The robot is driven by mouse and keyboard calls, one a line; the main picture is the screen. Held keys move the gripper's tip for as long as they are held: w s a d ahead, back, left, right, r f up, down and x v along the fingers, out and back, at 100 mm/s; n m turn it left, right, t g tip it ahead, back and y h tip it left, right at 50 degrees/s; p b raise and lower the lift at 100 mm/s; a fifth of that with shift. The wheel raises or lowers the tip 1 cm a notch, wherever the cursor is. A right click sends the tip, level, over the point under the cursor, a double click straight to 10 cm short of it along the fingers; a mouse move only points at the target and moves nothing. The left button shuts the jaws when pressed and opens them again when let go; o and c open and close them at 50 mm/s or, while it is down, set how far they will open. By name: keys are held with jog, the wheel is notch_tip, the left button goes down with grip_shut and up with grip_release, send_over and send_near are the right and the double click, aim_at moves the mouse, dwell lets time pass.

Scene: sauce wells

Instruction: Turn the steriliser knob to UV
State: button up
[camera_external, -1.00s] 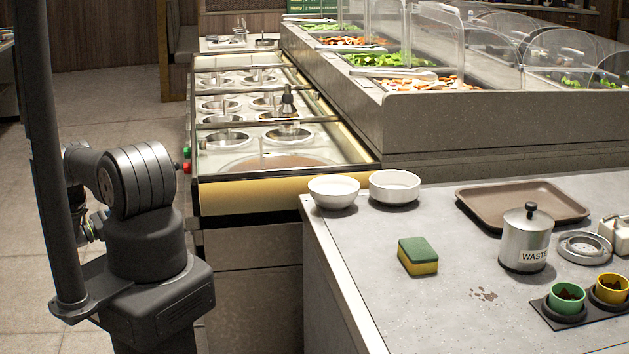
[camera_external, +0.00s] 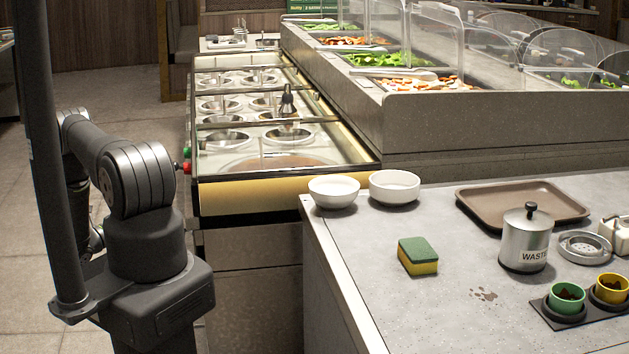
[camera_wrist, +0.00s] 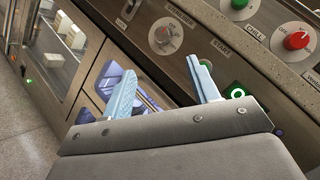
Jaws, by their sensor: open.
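The steriliser knob is most likely the silver-grey round knob (camera_wrist: 166,35) on the sloped metal panel in the wrist view. Its dial marks and lettering are too small and tilted to read surely, and where its pointer stands I cannot tell. My gripper (camera_wrist: 162,67) is open and empty, its two pale blue fingers spread wide. The knob shows beyond the fingertips, roughly between them in the picture, and the fingers appear apart from it. In the external view my gripper and this knob are hidden.
The panel also has a red knob (camera_wrist: 297,40), a green knob (camera_wrist: 239,3) and a green-ringed button (camera_wrist: 235,93) close to the right finger. A glass-fronted cabinet (camera_wrist: 62,38) is at left. The sauce-well counter (camera_external: 275,192) stands right of my arm.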

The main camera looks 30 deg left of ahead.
jog(key=d+n+y, duration=0.3)
jog(key=d+n, duration=0.1)
jog(key=n, duration=0.3)
jog(key=w+r, duration=0.2)
jog(key=w, duration=1.4)
jog(key=shift+r+g, duration=0.3)
jog(key=shift+w, duration=0.1)
jog(key=shift+c, duration=0.4)
jog(key=c, duration=0.9)
